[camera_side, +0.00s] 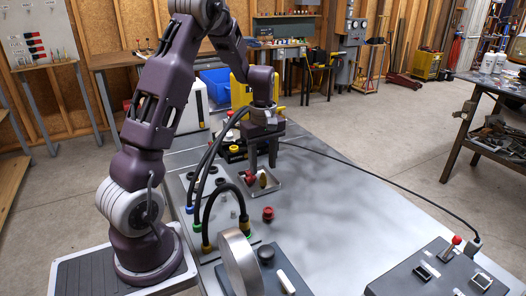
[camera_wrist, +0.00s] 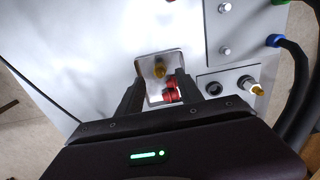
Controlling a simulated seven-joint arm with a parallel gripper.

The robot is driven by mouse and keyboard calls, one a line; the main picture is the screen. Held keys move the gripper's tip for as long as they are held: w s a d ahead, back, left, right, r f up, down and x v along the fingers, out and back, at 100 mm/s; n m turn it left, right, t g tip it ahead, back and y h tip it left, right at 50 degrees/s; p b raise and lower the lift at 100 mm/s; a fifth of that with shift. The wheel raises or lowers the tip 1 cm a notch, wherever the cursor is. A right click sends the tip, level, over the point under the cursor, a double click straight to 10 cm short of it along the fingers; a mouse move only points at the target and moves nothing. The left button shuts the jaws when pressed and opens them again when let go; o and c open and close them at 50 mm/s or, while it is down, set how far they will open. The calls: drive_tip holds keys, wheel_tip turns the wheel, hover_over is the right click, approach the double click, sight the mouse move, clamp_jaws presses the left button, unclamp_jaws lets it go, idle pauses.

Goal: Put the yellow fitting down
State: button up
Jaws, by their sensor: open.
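The yellow fitting (camera_side: 263,179) sits in a small shallow metal tray (camera_side: 275,187) on the table, next to a red fitting (camera_side: 250,177). In the wrist view the yellow fitting (camera_wrist: 159,69) lies in the tray just past my fingertips, with red pieces (camera_wrist: 172,94) nearer my right finger. My gripper (camera_side: 262,166) points down over the tray with its two fingers apart. In the wrist view my gripper (camera_wrist: 160,82) is open, with nothing clearly held between the fingers. Whether a finger touches either fitting cannot be told.
A light panel (camera_side: 205,200) with black hoses and sockets stands left of the tray. Another red fitting (camera_side: 268,214) lies on the table in front. A metal disc (camera_side: 240,264) and a switch box (camera_side: 440,272) are nearer the camera. The table's right side is mostly clear.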

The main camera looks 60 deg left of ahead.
sight(264, 179)
wheel_tip(264, 179, up, 8)
drive_tip(key=r, duration=0.1)
drive_tip(key=s+d+r+m+t, duration=0.25)
drive_tip(key=d+r+m, duration=0.3)
drive_tip(key=d, duration=0.35)
drive_tip(key=s+d+r+m+t, duration=0.1)
drive_tip(key=s+d+m+t, duration=0.2)
drive_tip(key=s+d+m, duration=0.9)
drive_tip(key=s+d, duration=0.1)
drive_tip(key=s, duration=0.3)
drive_tip(key=shift+s+r, duration=0.2)
drive_tip(key=shift+r, duration=0.15)
drive_tip(key=shift+m, duration=0.25)
